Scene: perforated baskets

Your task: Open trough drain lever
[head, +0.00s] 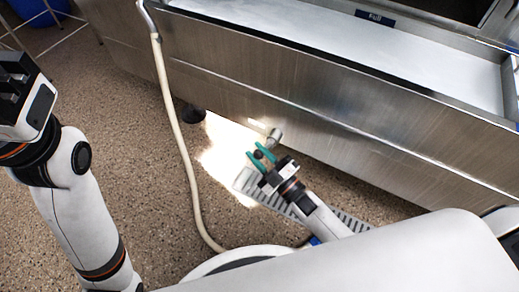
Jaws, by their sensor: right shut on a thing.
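The steel trough (330,88) runs across the upper right of the head view. A short metal drain pipe (275,135) sticks out under its front wall. A small dark lever end (258,154) shows just below the pipe. My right gripper (260,156), with green fingers, is shut on this lever end; the fingers and shadow hide part of it. The rest of the lever cannot be made out. My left gripper (14,80) is at the left edge, high above the floor and far from the trough; its fingertips are not clear.
A slotted floor grate (246,184) lies under my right gripper. A pale hose (175,130) hangs from the trough's left end and runs along the floor. A dark trough foot (194,114) stands near the pipe. A blue bin (38,10) is at the top left. Speckled floor at left is clear.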

